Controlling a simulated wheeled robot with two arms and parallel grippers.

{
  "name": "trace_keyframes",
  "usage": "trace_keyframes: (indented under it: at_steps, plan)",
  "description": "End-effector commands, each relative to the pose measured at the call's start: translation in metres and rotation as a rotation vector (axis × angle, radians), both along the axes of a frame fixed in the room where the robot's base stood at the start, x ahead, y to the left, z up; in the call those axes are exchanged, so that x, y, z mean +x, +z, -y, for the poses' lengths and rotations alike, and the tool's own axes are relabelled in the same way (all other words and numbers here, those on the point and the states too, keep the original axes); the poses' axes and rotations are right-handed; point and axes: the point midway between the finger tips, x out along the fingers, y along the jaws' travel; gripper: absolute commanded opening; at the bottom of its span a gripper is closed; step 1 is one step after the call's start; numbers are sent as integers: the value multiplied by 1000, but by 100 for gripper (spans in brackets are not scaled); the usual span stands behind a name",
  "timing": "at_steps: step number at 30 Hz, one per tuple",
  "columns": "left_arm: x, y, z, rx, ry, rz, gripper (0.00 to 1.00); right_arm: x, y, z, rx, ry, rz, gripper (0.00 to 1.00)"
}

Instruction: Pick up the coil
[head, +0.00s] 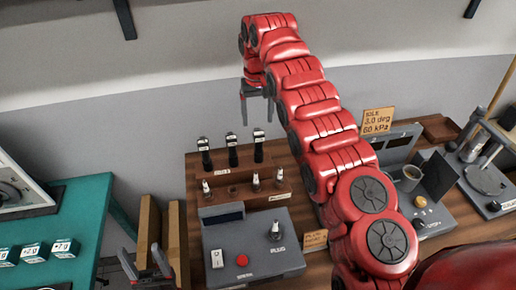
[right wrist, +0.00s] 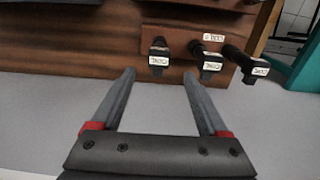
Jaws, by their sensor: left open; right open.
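Three black coils with white labels stand in a row on the wooden rack: a left one (head: 205,153), a middle one (head: 232,150) and a right one (head: 258,147). In the right wrist view they show as a left coil (right wrist: 158,60), a middle coil (right wrist: 208,63) and a right coil (right wrist: 247,66). My right gripper (head: 257,116) is open and empty, above and behind the rack in the head view. In the right wrist view its fingers (right wrist: 159,75) point toward the left coil, apart from it. My left gripper (head: 143,262) is open and low at the left, away from the coils.
Spark plugs (head: 255,182) stand in the rack's front step. A grey tester (head: 243,260) with a red button sits in front. A grey case (head: 437,213) and a press stand (head: 487,178) are at right. A teal bench (head: 85,235) is at left.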

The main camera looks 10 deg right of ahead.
Motion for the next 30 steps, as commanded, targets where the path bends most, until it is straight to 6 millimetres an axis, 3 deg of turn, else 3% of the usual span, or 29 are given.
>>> trace_keyframes:
  at_steps: [10, 17, 23, 25, 30]
  plan:
    - [0, 23, 0, 0, 0, 0, 62, -1, -44, 0, 5, -1, -3, 78]
    - [0, 27, 0, 0, 0, 0, 62, 0, -56, -1, 5, 1, 1, 78]
    - [0, 50, 0, 0, 0, 0, 62, -3, -72, 2, 5, -1, -7, 78]
    - [0, 60, 0, 0, 0, 0, 62, -4, -82, 3, 4, 0, -7, 78]
    - [0, 64, 0, 0, 0, 0, 62, -3, -106, 3, 4, 1, -4, 78]
